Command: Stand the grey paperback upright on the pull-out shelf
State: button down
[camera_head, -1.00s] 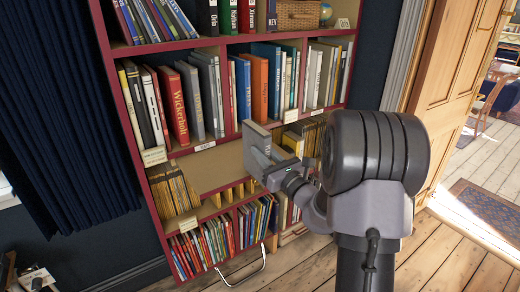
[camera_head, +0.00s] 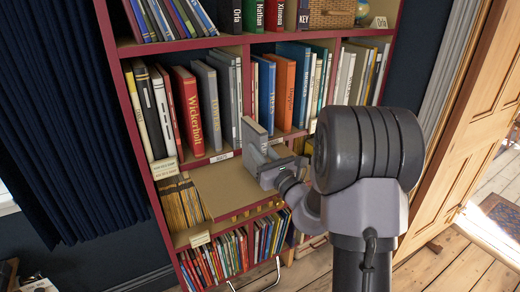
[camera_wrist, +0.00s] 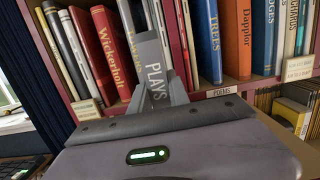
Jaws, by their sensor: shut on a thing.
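The grey paperback (camera_head: 253,136) is in my gripper (camera_head: 266,160), roughly upright and slightly tilted in the picture. In the wrist view the grey spine (camera_wrist: 154,77) reads "PLAYS" and stands between the two fingers of my gripper (camera_wrist: 157,92). The pull-out shelf (camera_head: 225,190) is a bare tan board jutting from the bookcase at mid height. The book appears over its right, back part. My gripper hides the book's lower end, so I cannot tell whether it touches the board.
A row of upright books, with a red one (camera_head: 188,110), stands behind and above the board. Yellow-spined magazines (camera_head: 181,203) fill the space left of it. Thin books (camera_head: 215,258) stand below. A "POEMS" label (camera_wrist: 212,120) is on the shelf edge.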

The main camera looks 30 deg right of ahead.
jog(key=shift+w+d+f, duration=0.15)
jog(key=shift+d, duration=0.15)
jog(key=shift+a, duration=0.1)
jog(key=shift+f, duration=0.25)
jog(key=c, duration=1.2)
grip_release()
jog(key=shift+o, duration=0.2)
